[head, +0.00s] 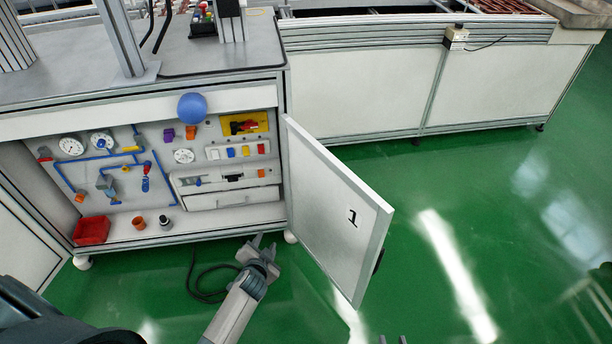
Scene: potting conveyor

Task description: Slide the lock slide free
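The lock slide seems to be part of the narrow pale strip (215,181) above the white drawer (232,198), inside the open cabinet. The strip carries a small blue piece (198,182), a dark piece (233,177) and an orange piece (261,173); which of them is the slide is too small to tell. My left gripper (265,241) is low in front of the cabinet, below the drawer and left of the open door, with its fingers apart and empty. Only the fingertips of my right gripper (392,340) show at the bottom edge, apart, far from the cabinet.
The cabinet door (335,205), marked 1, stands open to the right of my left gripper. A red bin (92,230), an orange cup (138,223) and a dark-topped small item (165,222) stand on the cabinet floor. A blue ball (192,107) shows before the upper edge. A cable (205,285) lies on the green floor.

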